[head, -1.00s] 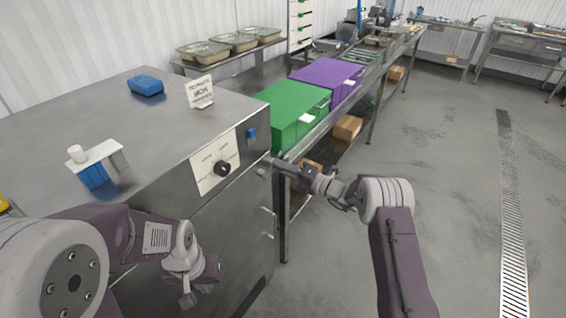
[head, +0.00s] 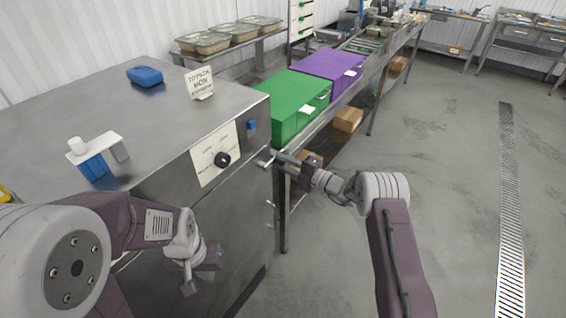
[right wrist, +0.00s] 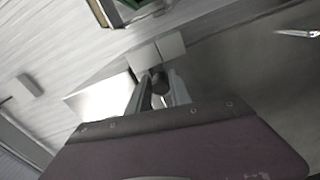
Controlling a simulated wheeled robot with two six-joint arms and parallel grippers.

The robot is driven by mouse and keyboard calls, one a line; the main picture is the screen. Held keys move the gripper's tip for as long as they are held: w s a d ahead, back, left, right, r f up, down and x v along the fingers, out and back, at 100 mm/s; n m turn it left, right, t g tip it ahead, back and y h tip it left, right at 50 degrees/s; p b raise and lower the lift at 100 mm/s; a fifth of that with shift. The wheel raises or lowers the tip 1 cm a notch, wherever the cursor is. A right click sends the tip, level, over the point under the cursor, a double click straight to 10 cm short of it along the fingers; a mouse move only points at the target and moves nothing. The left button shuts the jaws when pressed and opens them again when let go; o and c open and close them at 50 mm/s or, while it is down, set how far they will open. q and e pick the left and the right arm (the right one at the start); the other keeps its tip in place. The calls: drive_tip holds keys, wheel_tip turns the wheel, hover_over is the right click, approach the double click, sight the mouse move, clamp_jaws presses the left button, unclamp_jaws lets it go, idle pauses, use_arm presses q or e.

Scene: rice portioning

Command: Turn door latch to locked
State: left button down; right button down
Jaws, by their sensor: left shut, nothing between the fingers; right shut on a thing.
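A steel cabinet (head: 225,225) fills the left of the head view. Its front carries a white marked plate with a black knob (head: 222,160), whose lettering is too small to read. A small metal latch piece (head: 264,162) stands out at the cabinet's right edge. My right gripper (head: 276,155) is at that edge, and its fingertips are close together there. In the right wrist view the right fingers are shut on a small dark rounded piece (right wrist: 160,82), seemingly part of the latch. My left gripper (head: 188,284) hangs low in front of the cabinet, shut and empty.
A green box (head: 288,105) and a purple box (head: 326,72) stand on the conveyor behind my right gripper. The floor at right is clear.

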drive_tip(key=shift+r, duration=0.2)
drive_tip(key=c, duration=1.3)
unclamp_jaws()
drive_tip(key=shift+o, duration=0.2)
drive_tip(key=shift+f, duration=0.15)
drive_tip(key=b+v, duration=0.1)
drive_tip(key=v, duration=0.8)
drive_tip(key=shift+d, duration=0.1)
